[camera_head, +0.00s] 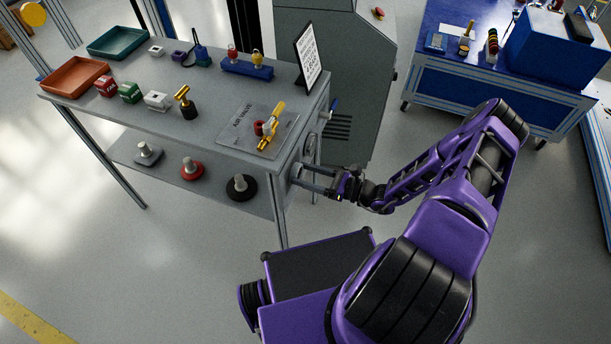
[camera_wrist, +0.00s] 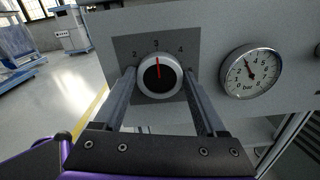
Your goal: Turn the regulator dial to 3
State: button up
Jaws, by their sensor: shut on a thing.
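The regulator dial (camera_wrist: 153,87) is a round knob with a white rim, a black face and a red pointer, on a dark square plate (camera_wrist: 121,49) marked 2, 3 and 4. The red pointer stands almost straight up, in line with the 3. My gripper (camera_wrist: 158,80) has one finger on each side of the dial and is shut on it. In the head view my gripper (camera_head: 299,176) reaches the right end of the grey workbench (camera_head: 215,120); the dial is hard to make out there.
A round Bar gauge (camera_wrist: 250,73) is right of the dial on the same panel. An air valve with a yellow handle (camera_head: 270,130) and a propped sign (camera_head: 308,56) are on the bench top. A grey cabinet (camera_head: 345,75) stands behind; a blue bench (camera_head: 470,88) is at upper right.

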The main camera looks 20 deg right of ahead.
jog(key=o, duration=1.3)
jog(key=b+v, duration=0.1)
jog(key=v, duration=1.6)
jog(key=shift+s+d, duration=0.1)
jog(key=shift+d, duration=0.1)
